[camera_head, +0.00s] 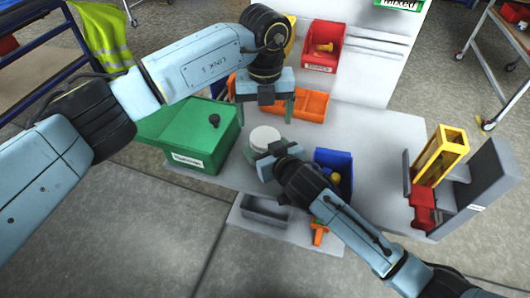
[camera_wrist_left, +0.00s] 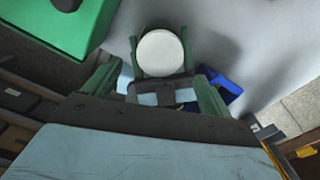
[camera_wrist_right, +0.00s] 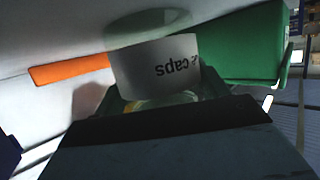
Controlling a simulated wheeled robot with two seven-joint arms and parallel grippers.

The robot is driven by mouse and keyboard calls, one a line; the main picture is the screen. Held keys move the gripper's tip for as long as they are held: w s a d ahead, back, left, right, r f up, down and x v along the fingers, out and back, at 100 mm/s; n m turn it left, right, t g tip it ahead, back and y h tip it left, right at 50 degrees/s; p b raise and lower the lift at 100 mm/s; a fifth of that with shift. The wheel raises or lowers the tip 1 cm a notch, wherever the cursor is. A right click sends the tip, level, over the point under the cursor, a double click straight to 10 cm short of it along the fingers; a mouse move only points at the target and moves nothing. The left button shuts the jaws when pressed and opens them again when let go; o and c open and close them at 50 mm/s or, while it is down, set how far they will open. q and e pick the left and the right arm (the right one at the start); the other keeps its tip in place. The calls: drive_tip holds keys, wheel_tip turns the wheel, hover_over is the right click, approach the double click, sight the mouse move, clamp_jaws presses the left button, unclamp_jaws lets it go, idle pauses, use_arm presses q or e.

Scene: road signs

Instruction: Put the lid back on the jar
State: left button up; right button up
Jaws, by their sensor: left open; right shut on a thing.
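A jar stands on the bench. Its round white top (camera_head: 265,136) shows in the head view and from above in the left wrist view (camera_wrist_left: 160,53). A white "caps" label (camera_wrist_right: 158,68) shows upside down in the right wrist view. My right gripper (camera_head: 264,151) is shut on the jar from the side, a finger on each side. My left gripper (camera_head: 265,116) is open and empty, above and just behind the jar, apart from it. I cannot tell whether the white top is the lid; no separate lid is visible.
A green box (camera_head: 205,142) with a black knob stands left of the jar. An orange bin (camera_head: 312,104) lies behind, and a blue bin (camera_head: 338,165) is close on the right. A grey tray (camera_head: 262,210) is in front.

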sight(265, 136)
use_arm(q)
drive_tip(key=shift+f, duration=2.75)
drive_tip(key=c, duration=1)
drive_tip(key=m, duration=0.3)
drive_tip(key=o, duration=1.1)
drive_tip(key=shift+c, duration=0.2)
drive_tip(key=shift+r, duration=0.1)
